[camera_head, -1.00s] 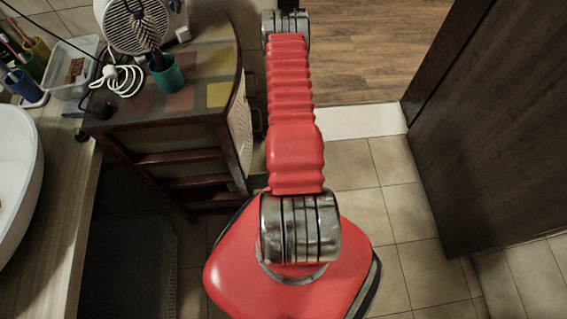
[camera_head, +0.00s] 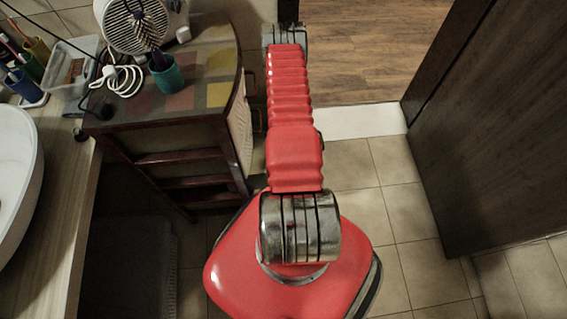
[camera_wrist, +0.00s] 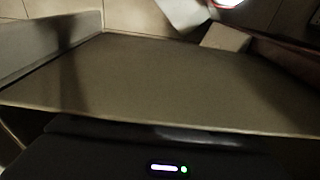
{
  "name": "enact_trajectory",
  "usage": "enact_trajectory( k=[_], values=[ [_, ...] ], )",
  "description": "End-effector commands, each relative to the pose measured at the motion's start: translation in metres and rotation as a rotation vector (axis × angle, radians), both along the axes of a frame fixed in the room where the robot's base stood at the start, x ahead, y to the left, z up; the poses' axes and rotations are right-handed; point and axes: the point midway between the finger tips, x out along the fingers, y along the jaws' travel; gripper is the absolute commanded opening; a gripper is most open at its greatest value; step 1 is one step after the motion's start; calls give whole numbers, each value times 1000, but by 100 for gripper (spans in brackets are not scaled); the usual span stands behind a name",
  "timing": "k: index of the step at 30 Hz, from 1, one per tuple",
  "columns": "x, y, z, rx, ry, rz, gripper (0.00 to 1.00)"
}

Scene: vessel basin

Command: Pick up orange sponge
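I cannot make out the orange sponge for certain in either view. A small brownish-orange item (camera_head: 75,70) lies in a clear plastic box (camera_head: 62,88) at the upper left of the head view; I cannot tell whether it is the sponge. My gripper's fingers show in neither view. The head view shows only my red arm, stretching away from my body. The wrist view shows a broad, flat, dark brownish surface (camera_wrist: 160,85) close ahead, with a dark part bearing small lights below it.
A dark wooden cabinet (camera_head: 185,127) holds a fan (camera_head: 135,25), a white cable (camera_head: 118,80) and a teal cup (camera_head: 166,75). A white basin (camera_head: 18,175) sits on the left counter (camera_head: 62,215). A dark door (camera_head: 490,130) stands at the right. Tiled floor (camera_head: 365,200) lies open between.

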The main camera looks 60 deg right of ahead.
Motion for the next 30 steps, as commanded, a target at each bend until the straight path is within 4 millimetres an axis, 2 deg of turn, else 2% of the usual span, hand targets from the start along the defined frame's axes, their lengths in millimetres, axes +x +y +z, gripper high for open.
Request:
enact_trajectory(
  k=[2, 12, 23, 30],
  values=[
    [0, 0, 0, 0, 0, 0, 69],
    [0, 0, 0, 0, 0, 1, 45],
    [1, 0, 3, 0, 0, 1, 44],
    [1, 0, 21, -1, -1, 1, 44]
  ],
)
